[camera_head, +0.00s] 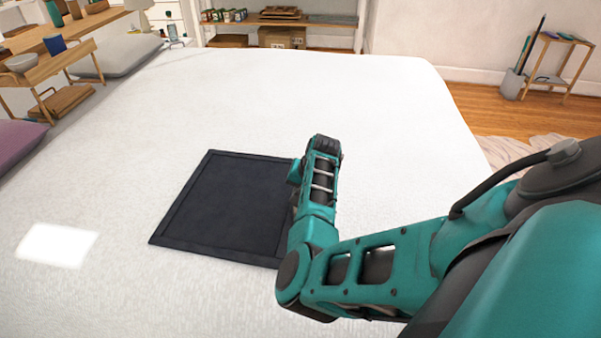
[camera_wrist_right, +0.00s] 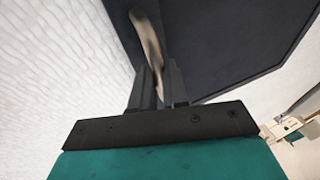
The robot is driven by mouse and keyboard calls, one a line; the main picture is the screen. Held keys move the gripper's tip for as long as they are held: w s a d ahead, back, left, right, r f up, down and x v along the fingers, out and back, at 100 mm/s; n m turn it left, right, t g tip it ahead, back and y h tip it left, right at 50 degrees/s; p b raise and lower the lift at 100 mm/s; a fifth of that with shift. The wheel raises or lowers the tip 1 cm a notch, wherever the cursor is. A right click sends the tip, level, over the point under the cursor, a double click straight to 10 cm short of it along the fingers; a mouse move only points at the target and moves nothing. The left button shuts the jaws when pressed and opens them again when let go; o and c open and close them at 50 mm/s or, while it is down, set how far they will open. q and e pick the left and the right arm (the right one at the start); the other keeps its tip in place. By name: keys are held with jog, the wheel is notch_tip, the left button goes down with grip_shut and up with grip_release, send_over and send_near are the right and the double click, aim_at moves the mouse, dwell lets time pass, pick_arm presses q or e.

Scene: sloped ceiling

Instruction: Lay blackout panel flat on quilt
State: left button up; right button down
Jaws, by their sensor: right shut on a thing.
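The blackout panel (camera_head: 228,205) is a dark, square, framed board over the white quilt (camera_head: 380,130). In the head view it looks level, its right edge partly hidden by my right arm; I cannot tell whether its whole underside touches the quilt. In the right wrist view the panel (camera_wrist_right: 225,45) fills the upper right. My right gripper (camera_wrist_right: 157,82) is shut at the panel's edge, with a narrow brownish strip between its fingers that looks like part of the panel. Its fingers are hidden in the head view. My left gripper is not in view.
A purple pillow (camera_head: 18,143) and a grey pillow (camera_head: 112,58) lie along the bed's left side. A small side table (camera_head: 560,60) stands at the far right. The quilt behind the panel is clear.

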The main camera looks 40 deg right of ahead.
jog(key=shift+f, duration=0.2)
jog(key=c, duration=1.3)
grip_release()
jog(key=shift+f, duration=0.1)
jog(key=shift+o, duration=1.2)
jog(key=shift+s, duration=0.1)
jog(key=p+v, duration=0.3)
jog(key=v, duration=1)
